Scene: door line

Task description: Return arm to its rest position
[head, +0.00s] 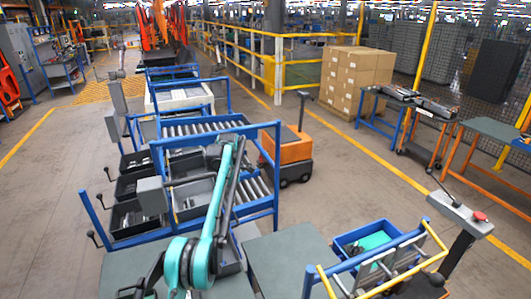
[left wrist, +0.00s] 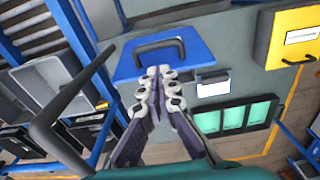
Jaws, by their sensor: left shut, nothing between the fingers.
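My left arm (head: 215,215), teal and dark grey, rises from the bottom of the head view and folds over the work area. My left gripper (left wrist: 160,72) shows in the left wrist view with its grey and purple fingers together and nothing between them. Beyond the fingertips is a blue panel (left wrist: 195,48) with a black handle (left wrist: 160,47); I see no contact with it. In the head view I cannot make out the left gripper clearly. My right gripper is not in view.
A roller conveyor (head: 205,127) and dark bins (head: 135,215) stand near the arm. A blue crate (head: 345,238) is at front right. An orange cart (head: 290,150) stands behind.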

